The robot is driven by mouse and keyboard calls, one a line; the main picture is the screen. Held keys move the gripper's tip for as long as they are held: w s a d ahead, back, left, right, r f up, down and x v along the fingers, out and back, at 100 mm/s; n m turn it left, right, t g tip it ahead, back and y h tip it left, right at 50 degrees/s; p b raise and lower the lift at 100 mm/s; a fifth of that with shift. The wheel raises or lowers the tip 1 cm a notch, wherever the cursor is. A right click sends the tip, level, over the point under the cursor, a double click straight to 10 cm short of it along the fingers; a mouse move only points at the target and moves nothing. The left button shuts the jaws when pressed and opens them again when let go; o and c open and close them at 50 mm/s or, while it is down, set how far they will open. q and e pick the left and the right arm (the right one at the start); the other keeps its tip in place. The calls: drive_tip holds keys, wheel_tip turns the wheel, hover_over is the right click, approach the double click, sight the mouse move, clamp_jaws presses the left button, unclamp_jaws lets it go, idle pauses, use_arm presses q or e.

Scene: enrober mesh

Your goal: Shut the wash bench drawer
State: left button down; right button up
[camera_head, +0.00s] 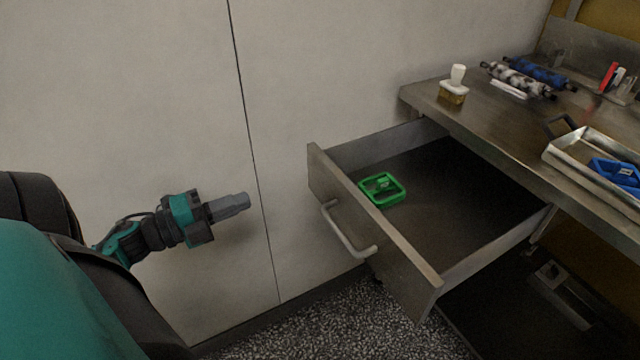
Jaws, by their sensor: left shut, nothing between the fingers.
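The wash bench drawer (372,226) stands pulled out from under the steel bench top (480,118), with its front facing the lower left. A bar handle (346,232) is fixed on the drawer front. A green object like a small tray (382,189) lies inside near the front. My left gripper (246,201) is shut and empty, in front of the pale wall and left of the drawer front, apart from it. My right gripper is not in view.
On the bench top are a small brush-like item (454,88), patterned rollers (518,79) and a metal tray (592,160) holding a blue item. A pale panelled wall (120,90) stands behind my left arm. Speckled floor (325,330) shows below the drawer.

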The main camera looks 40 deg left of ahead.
sight(314, 175)
use_arm(q)
drive_tip(key=b+x, duration=0.1)
drive_tip(key=x, duration=1.2)
drive_tip(key=shift+w, duration=0.35)
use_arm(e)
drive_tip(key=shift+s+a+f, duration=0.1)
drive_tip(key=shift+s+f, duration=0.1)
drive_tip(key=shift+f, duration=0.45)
